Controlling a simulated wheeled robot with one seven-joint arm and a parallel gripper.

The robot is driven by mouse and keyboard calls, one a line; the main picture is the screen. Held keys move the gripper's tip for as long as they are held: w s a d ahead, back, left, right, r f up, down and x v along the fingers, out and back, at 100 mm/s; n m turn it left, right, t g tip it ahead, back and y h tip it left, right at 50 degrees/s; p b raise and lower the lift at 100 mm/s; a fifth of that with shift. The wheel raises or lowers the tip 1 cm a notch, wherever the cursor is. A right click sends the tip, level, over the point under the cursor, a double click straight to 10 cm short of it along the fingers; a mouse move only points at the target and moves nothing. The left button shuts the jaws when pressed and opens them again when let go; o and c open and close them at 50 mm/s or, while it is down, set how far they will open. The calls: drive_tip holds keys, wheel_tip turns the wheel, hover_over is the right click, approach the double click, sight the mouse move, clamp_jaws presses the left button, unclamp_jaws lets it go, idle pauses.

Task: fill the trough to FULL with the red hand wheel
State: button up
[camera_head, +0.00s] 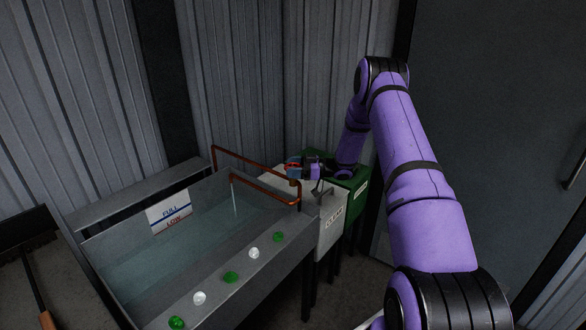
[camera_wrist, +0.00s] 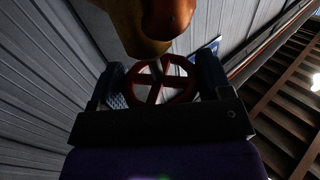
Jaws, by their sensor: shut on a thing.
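A thin pale stream (camera_head: 235,203) falls from the copper pipe (camera_head: 262,188). My gripper (camera_head: 297,167) is at the pipe's right end. In the wrist view, the red hand wheel (camera_wrist: 157,84) sits between my two fingers, which are shut on it.
A white box marked CLEAN (camera_head: 332,228) and a green box (camera_head: 352,192) stand right of the trough. Green and white knobs (camera_head: 231,277) line its front ledge. An orange-brown fitting (camera_wrist: 155,25) fills the top of the wrist view. Corrugated walls stand close behind.

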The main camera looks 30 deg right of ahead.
drive_tip(key=o, duration=0.9)
drive_tip(key=shift+d, duration=0.1)
drive_tip(key=v, duration=1)
drive_tip(key=shift+s+d+f, duration=0.1)
drive_tip(key=shift+s+d, duration=0.1)
drive_tip(key=shift+d, duration=0.05)
